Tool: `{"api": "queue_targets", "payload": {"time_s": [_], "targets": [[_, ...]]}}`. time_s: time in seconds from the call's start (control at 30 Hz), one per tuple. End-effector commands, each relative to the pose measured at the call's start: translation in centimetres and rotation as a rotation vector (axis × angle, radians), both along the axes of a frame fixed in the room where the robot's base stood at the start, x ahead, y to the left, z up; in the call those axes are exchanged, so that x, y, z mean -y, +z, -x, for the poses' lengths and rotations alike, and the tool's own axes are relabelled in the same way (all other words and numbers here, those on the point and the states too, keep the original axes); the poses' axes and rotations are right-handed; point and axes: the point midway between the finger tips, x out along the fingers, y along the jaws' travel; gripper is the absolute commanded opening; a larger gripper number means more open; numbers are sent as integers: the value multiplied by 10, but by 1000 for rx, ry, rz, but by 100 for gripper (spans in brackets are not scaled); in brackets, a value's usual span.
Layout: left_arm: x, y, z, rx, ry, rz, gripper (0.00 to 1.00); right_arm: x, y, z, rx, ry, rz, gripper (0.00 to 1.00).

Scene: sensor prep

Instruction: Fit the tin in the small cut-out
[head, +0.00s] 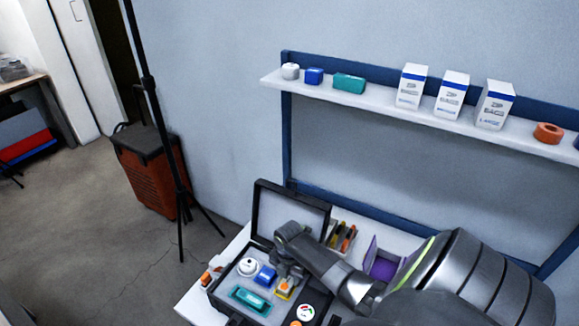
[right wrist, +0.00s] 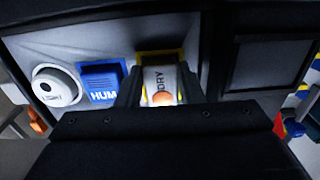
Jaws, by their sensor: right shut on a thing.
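The tin (right wrist: 160,82), pale with the word DRY and an orange dot, is between the fingers of my right gripper (right wrist: 158,92), which is shut on it. The tin is over or in the small cut-out with a yellow border (right wrist: 176,58), which also shows in the head view (head: 284,292). I cannot tell how deep the tin sits. In the head view my right gripper (head: 287,276) points down into the open black case (head: 222,301) and hides most of the tin. My left gripper is out of view.
In the case, a white round sensor (head: 248,267), a blue block (head: 265,276), a teal block (head: 250,299) and a round gauge (head: 306,312) sit close by. The raised lid (head: 291,212) stands behind. A purple-lined box (head: 382,268) is to the right. A shelf (head: 370,107) hangs above.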

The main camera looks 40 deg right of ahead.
Motion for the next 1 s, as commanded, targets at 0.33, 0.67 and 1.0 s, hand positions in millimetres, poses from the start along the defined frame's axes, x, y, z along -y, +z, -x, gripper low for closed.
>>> {"api": "queue_targets", "payload": {"time_s": [0.33,0.67,1.0], "targets": [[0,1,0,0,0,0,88,0,-1,0,0,0,0,14],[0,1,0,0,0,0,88,0,-3,0,0,0,0,14],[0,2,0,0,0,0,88,0,-5,0,0,1,0,14]]}}
